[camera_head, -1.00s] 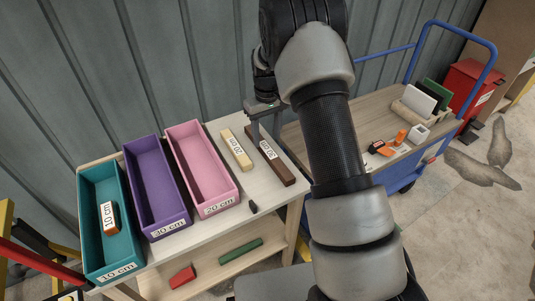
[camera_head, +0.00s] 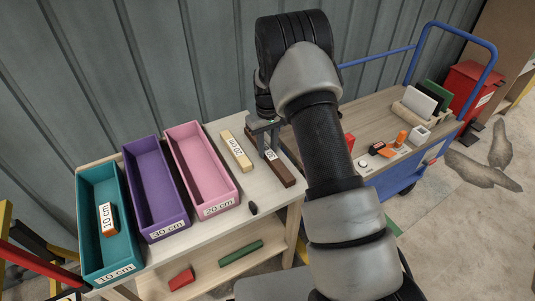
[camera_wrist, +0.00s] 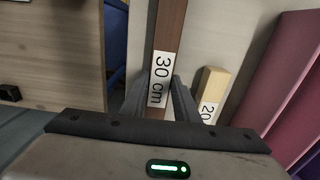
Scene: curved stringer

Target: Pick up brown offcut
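The brown offcut (camera_head: 281,173) is a long dark bar with a white label, lying on the workbench at its right end. In the wrist view the brown offcut (camera_wrist: 171,24) runs up the picture, its label reading "30 cm". My gripper (camera_head: 268,150) is lowered over it from above. In the wrist view my gripper (camera_wrist: 161,82) has one finger on each side of the bar, close to its sides. The fingers look open around it; whether they touch it is hard to tell. My gripper hides part of the bar in the head view.
A pale offcut (camera_head: 236,151) lies just left of the brown one. Pink (camera_head: 222,211), purple (camera_head: 167,232) and teal (camera_head: 117,275) bins stand further left; the teal one holds a labelled offcut (camera_head: 108,219). A small black object (camera_head: 253,208) lies near the front edge. A blue-handled cart (camera_head: 362,168) stands right.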

